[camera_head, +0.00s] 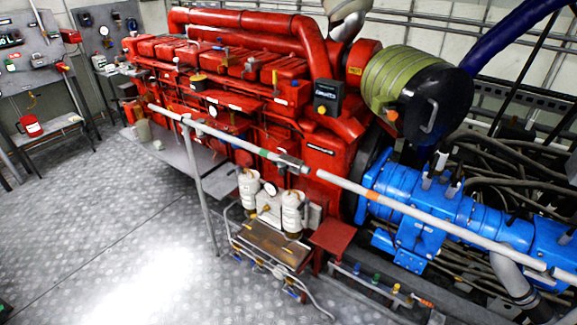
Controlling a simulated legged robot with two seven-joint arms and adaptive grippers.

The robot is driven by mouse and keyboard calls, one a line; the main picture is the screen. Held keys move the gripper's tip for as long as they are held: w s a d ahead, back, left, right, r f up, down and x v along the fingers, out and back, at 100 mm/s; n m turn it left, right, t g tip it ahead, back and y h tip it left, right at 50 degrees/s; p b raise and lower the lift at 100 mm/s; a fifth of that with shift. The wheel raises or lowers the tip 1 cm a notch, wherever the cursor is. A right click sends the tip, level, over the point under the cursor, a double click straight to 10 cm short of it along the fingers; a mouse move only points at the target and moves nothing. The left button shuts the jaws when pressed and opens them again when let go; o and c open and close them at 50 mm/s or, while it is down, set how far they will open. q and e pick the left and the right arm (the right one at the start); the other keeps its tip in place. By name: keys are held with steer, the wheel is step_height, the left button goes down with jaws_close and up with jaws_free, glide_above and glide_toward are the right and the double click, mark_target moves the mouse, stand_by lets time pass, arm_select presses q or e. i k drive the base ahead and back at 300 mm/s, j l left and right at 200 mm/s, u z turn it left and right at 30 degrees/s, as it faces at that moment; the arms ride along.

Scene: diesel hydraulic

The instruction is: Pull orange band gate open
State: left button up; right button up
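A long pale rail runs diagonally in front of the engine. A grey fitting (290,163) lies at the junction, where the left section meets the right section (420,216). The two sections look lined up end to end. A thin grey post (201,185) stands under the left section. Neither of my grippers is in view.
A red engine (240,85) fills the middle behind the rail, with a blue machine (425,210) at right. White canisters (249,188) stand below the rail. Benches (50,132) are at far left. The patterned metal floor (110,225) is open at lower left.

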mark_target(498, 248)
steer(key=j+z, duration=0.1)
steer(key=z, duration=0.35)
steer(key=i+j+z, duration=0.1)
steer(key=z, duration=0.35)
steer(key=j+z, duration=0.2)
steer(key=z, duration=0.2)
steer(key=j+z, duration=0.15)
steer(key=z, duration=0.3)
